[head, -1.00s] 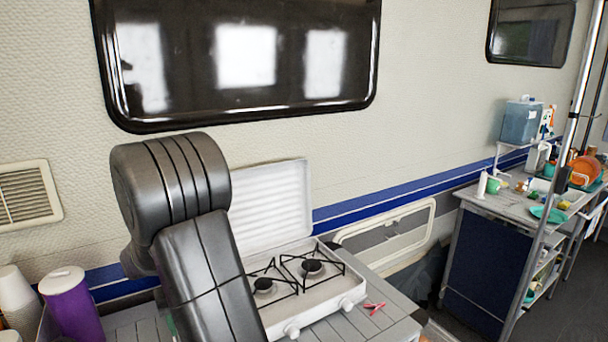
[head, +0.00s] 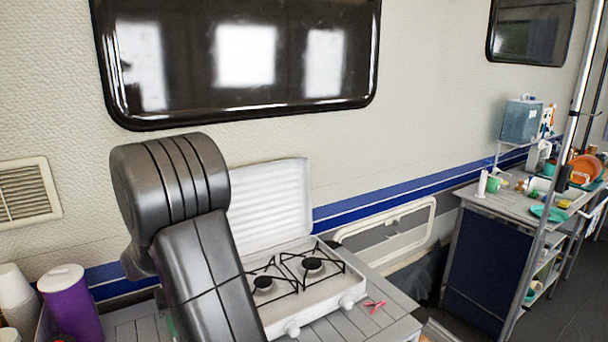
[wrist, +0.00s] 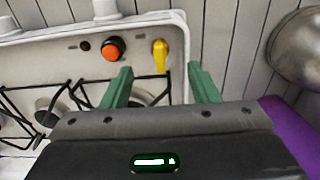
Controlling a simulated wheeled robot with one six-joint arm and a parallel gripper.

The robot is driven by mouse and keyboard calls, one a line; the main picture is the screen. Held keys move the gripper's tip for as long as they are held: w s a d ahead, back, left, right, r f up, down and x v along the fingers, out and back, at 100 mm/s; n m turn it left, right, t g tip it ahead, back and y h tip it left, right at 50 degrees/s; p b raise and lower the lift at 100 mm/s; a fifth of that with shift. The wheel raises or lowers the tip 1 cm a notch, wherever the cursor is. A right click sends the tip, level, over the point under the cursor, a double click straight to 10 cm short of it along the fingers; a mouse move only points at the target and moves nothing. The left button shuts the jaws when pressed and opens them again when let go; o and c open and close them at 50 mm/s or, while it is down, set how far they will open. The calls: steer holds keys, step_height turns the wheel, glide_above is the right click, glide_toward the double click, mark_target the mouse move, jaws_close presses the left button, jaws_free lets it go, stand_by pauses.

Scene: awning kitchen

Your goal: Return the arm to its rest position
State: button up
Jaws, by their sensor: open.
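My arm (head: 205,245) is folded up in the head view and covers the left part of the stove table. My gripper (wrist: 162,80) shows in the wrist view with its two green fingers apart and nothing between them. Its fingers point over the edge of a white camp stove (wrist: 60,50), which has an orange-red knob and a yellow part. In the head view the gripper itself is hidden behind my arm.
The white two-burner stove (head: 305,285) stands open on a grey slatted table, with a small red item (head: 375,305) beside it. A purple cup (head: 72,305) and pale stacked cups (head: 14,290) stand at the left. A cluttered side table (head: 490,205) is at the right.

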step_height(320, 180, down, 4)
steer(key=b, duration=0.2)
steer(key=shift+f+b, duration=0.25)
steer(key=shift+b, duration=0.05)
steer(key=shift+r, duration=0.15)
steer(key=shift+r, duration=0.15)
